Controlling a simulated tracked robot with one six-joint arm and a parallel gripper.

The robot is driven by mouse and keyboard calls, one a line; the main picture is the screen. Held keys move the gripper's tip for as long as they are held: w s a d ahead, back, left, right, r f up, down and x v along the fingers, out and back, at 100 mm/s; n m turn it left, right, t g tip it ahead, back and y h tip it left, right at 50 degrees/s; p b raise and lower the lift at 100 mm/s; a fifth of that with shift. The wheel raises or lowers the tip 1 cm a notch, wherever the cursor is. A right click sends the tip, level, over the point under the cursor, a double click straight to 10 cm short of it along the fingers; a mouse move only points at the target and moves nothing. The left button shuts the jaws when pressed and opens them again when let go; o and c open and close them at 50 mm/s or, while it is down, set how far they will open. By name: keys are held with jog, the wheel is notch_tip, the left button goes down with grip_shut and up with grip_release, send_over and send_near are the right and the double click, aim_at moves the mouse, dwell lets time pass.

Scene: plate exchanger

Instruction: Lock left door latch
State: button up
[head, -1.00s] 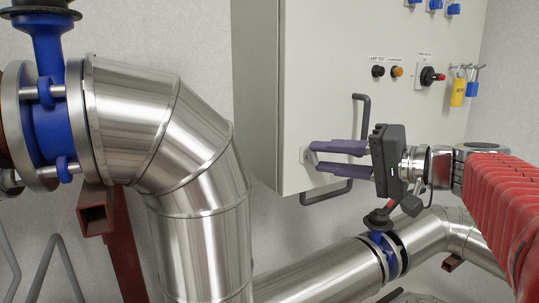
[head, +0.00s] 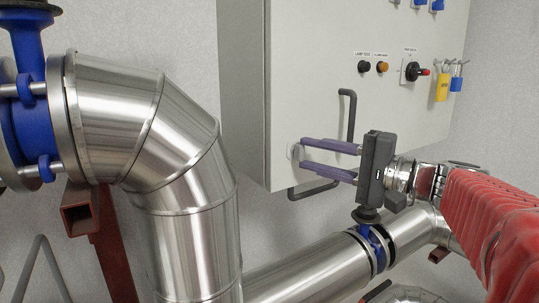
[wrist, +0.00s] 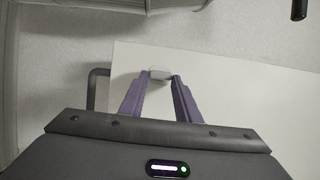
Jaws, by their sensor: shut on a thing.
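The left door latch (head: 293,153) is a small light grey piece at the lower left corner of the pale cabinet door. It also shows in the wrist view (wrist: 160,72), between the fingertips. My gripper (head: 299,152) has a dark grey body and two purple fingers that reach left to the latch. In the wrist view the fingers (wrist: 160,78) stand on either side of the latch and are shut on it. The fingertips partly cover the latch in the head view, and its exact turn is hard to tell.
A dark bar handle (head: 347,115) stands on the door just above my fingers. Another dark handle (head: 314,190) sticks out below. Knobs (head: 413,72) and padlocks (head: 442,87) are at the upper right. A steel pipe (head: 185,150) stands left; another pipe (head: 310,272) runs below.

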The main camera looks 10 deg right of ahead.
jog(key=o, duration=1)
jog(key=shift+f, duration=0.1)
jog(key=shift+o, duration=0.2)
jog(key=shift+d, duration=0.15)
jog(key=v, duration=1.3)
jog(key=shift+s+d, duration=0.2)
jog(key=shift+f, duration=0.15)
jog(key=s+a+f+m+g+h, duration=0.1)
jog(key=s+a+f+g+h, duration=0.15)
jog(key=a+f+g, duration=0.8)
jog(key=s+a+f+n+t+h, duration=0.1)
jog(key=s+a+f+n+h, duration=0.1)
jog(key=f, duration=0.6)
jog(key=s+a+f+n+t+h, duration=0.1)
jog(key=s+a+f+n+h, duration=0.1)
jog(key=s+f+n+h, duration=0.3)
jog(key=shift+s+a+f+n+t+h, duration=0.2)
jog(key=shift+f+n+t+h, duration=0.15)
jog(key=shift+f+n+h, duration=1.3)
